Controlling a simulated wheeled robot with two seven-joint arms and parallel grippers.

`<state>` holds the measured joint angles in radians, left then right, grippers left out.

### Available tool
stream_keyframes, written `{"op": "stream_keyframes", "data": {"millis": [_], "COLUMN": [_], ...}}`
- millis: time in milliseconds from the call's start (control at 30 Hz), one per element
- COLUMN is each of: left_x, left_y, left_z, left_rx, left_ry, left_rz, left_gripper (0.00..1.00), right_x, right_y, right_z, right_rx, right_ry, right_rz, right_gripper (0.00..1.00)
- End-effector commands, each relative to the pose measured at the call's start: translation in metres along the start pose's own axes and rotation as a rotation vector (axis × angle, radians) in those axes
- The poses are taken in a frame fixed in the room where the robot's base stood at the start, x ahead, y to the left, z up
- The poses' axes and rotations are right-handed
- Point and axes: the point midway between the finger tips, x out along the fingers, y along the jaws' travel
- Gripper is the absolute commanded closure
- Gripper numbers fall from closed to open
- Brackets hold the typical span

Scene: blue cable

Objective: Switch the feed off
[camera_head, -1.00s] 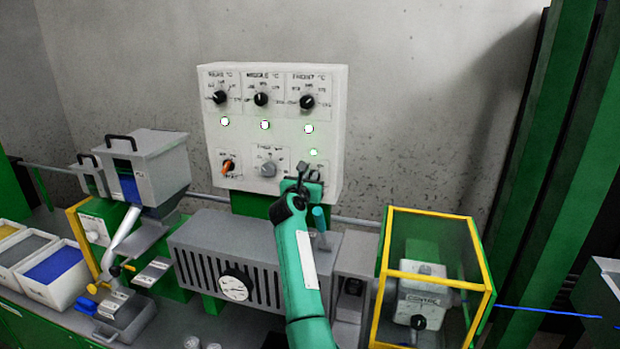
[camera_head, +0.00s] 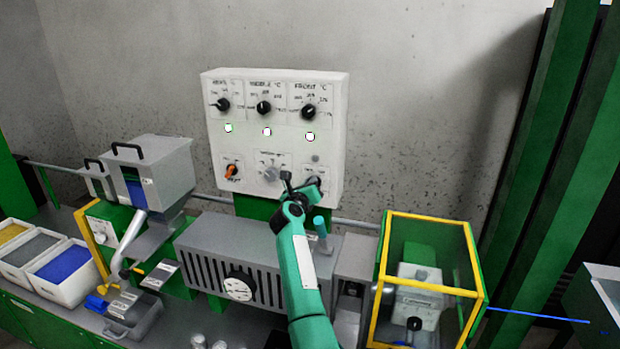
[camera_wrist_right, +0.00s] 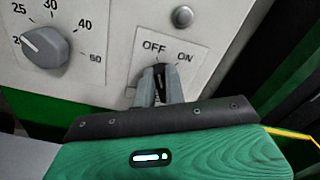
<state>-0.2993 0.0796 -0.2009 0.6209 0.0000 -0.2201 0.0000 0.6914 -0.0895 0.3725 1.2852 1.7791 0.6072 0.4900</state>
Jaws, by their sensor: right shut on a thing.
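The white control panel (camera_head: 233,146) stands upright against the wall. At its lower right is a small black rotary switch (camera_wrist_right: 160,80), marked OFF on the left and ON on the right in the right wrist view. My right gripper (camera_wrist_right: 158,88) is shut on this switch, one finger on each side, and the fingers hide part of it. In the head view my right gripper (camera_head: 303,187) covers most of the switch. The round lamp (camera_wrist_right: 182,17) above the switch is grey and unlit; it also shows in the head view (camera_head: 315,158). My left gripper is out of view.
A grey dial (camera_head: 270,174) and an orange-handled switch (camera_head: 232,171) sit left of my gripper. Three black knobs are above, with lit lamps below them. A grey slotted machine housing (camera_head: 205,243) lies below, and a yellow-framed guard (camera_head: 432,217) stands to the right.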

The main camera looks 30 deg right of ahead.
Motion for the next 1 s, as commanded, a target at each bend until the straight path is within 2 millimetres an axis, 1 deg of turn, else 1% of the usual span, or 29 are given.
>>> {"op": "stream_keyframes", "data": {"millis": [33, 200, 667, 700, 767, 800, 1000], "left_x": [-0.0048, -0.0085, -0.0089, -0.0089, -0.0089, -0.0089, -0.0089], "left_y": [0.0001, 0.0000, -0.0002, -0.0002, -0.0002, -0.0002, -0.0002], "left_z": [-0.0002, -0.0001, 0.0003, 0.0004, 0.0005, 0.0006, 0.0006], "left_rx": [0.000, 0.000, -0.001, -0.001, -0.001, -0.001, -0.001], "left_ry": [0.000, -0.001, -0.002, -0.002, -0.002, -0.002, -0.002], "left_rz": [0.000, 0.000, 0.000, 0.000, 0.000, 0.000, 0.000], "left_gripper": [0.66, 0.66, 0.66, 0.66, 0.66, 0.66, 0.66], "right_x": [0.0000, 0.0000, -0.0001, -0.0001, -0.0001, -0.0001, -0.0001], "right_y": [-0.0007, 0.0005, 0.0015, 0.0015, 0.0015, 0.0014, 0.0013], "right_z": [0.0017, 0.0006, -0.0006, -0.0006, -0.0006, -0.0005, -0.0003], "right_rx": [-0.018, -0.062, -0.077, -0.077, -0.076, -0.076, -0.075], "right_ry": [0.001, 0.000, 0.000, 0.000, 0.000, 0.000, 0.000], "right_rz": [0.000, 0.000, 0.000, 0.000, 0.000, 0.000, 0.000], "right_gripper": [1.00, 1.00, 1.00, 0.82, 0.71, 0.66, 0.66]}}
